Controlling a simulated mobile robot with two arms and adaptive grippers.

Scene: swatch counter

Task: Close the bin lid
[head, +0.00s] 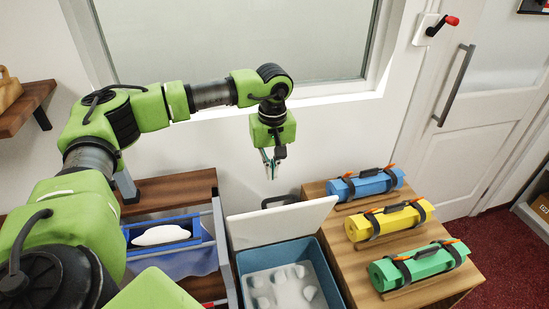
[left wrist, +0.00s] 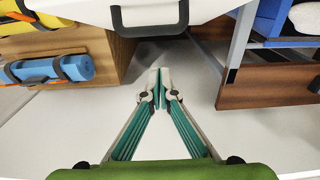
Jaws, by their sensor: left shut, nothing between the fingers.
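The blue bin (head: 330,268) stands low in front of the wall, with several pale lumps inside. Its white lid (head: 282,222) is open, raised and leaning at the bin's far side. A black handle (head: 279,201) shows at the lid's far top edge. In the left wrist view the lid (left wrist: 215,10) and its handle (left wrist: 150,31) are at the top. My left gripper (head: 271,170) is shut and empty, above and beyond the lid, apart from it. Its closed fingertips show in the left wrist view (left wrist: 160,82), pointing toward the handle. My right gripper is out of view.
Right of the bin, a wooden cabinet (head: 335,240) carries blue (head: 366,184), yellow (head: 390,220) and green (head: 418,264) strapped rolls. Left of it is a wooden unit with a blue tray (head: 195,222). The wall and window are close behind. A door (head: 480,120) is at the right.

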